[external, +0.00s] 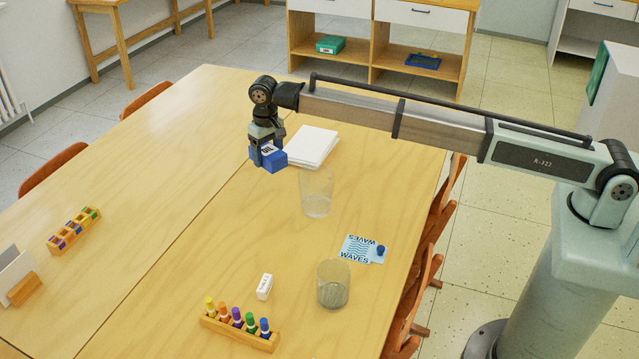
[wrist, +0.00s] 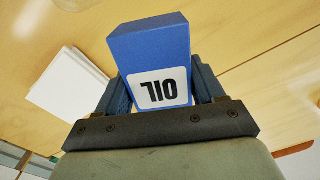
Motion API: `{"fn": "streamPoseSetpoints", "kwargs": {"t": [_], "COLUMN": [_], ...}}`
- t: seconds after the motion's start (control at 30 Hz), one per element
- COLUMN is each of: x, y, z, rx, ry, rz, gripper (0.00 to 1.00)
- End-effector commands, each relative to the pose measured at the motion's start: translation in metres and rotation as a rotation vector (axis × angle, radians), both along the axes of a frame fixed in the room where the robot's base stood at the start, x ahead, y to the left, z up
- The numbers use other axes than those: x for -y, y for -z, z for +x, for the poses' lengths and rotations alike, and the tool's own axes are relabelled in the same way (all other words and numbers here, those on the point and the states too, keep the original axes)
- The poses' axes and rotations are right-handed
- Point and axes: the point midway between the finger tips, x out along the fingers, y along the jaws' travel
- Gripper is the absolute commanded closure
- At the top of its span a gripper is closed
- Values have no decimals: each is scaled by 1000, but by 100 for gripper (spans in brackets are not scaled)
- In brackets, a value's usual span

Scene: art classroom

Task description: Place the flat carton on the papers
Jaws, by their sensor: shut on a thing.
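The flat carton is a blue box (external: 274,160) with a white label reading "OIL". My gripper (external: 266,149) is shut on it, with one finger on each side. In the wrist view the carton (wrist: 150,44) stands out between the fingers, label towards the camera. The papers (external: 315,144) are a white stack lying on the table, just right of the carton in the external view. In the wrist view the papers (wrist: 66,84) show to the left of my gripper. The carton appears beside the stack rather than over it; its exact height above the table is hard to tell.
A clear glass (external: 316,193) stands close in front of the papers. Nearer are a second glass (external: 333,285), a WAVES card (external: 354,249), a small white box (external: 265,287) and a rack of markers (external: 240,329). The table (external: 180,125) left of my gripper is clear.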

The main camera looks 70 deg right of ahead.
Motion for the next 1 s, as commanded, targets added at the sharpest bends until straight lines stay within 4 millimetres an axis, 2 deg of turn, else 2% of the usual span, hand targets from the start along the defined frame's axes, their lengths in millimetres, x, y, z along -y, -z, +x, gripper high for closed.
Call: {"fn": "streamPoseSetpoints", "kwargs": {"t": [0.03,0.3,0.5,0.73,1.0], "x": [25,139,202,253,252], "y": [-2,-10,-15,-21,-22], "z": [2,5,-2,-12,-18], "rx": [2,10,12,12,1], "ry": [27,150,204,162,-66], "rz": [0,0,0,-1,-4], "gripper": [67,67,67,67,67]}}
